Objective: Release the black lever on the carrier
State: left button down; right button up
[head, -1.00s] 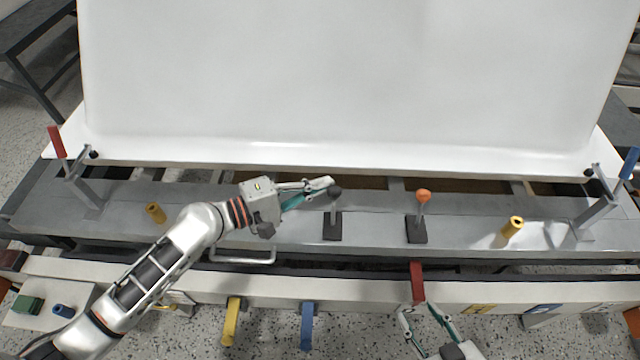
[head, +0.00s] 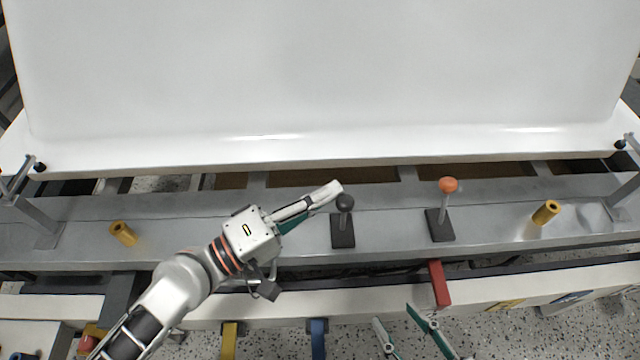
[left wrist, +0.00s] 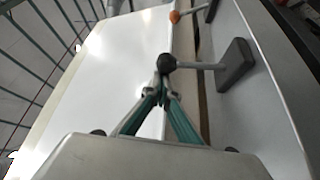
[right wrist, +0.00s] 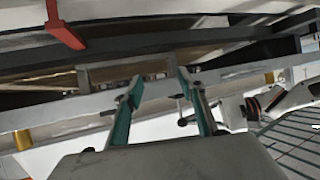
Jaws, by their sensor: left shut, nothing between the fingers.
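The black lever (head: 344,204) has a round black knob on a grey stem and a dark base plate on the carrier's grey rail (head: 390,220). My left gripper (head: 335,188) is shut and empty, its tips just left of and slightly beyond the knob. In the left wrist view the knob (left wrist: 166,63) is just past the closed fingertips (left wrist: 160,85); whether they touch I cannot tell. My right gripper (head: 393,318) is open and empty, low in front of the rail; its spread fingers also show in the right wrist view (right wrist: 157,85).
An orange-knobbed lever (head: 447,186) stands to the right of the black one. Yellow cylinders (head: 122,233) (head: 546,212) sit on the rail. A large white tub shell (head: 320,80) rises behind. Red (head: 438,284), yellow (head: 229,340) and blue (head: 318,338) handles hang at the front.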

aim_at(344, 206)
pick_arm(q)
jog(key=shift+s+f+m+h+b, duration=0.3)
jog(key=shift+s+f+m+b, duration=0.1)
jog(key=shift+s+m+b, duration=0.15)
jog(key=shift+s+r, duration=0.2)
jog(key=shift+s+r+b, duration=0.15)
jog(key=shift+s+b, duration=0.2)
jog(key=shift+b, duration=0.1)
jog(key=shift+s+r, duration=0.1)
jog(key=shift+s, duration=1.1)
pick_arm(e)
jog(key=a+m, duration=0.1)
jog(key=a, duration=0.1)
jog(key=shift+a+r+m+y, duration=0.2)
jog(key=shift+a+m+y, duration=0.1)
jog(key=shift+m, duration=0.1)
pick_arm(q)
jog(key=shift+s+d+f, duration=0.1)
jog(key=shift+s+f, duration=0.1)
jog(key=shift+f, duration=0.15)
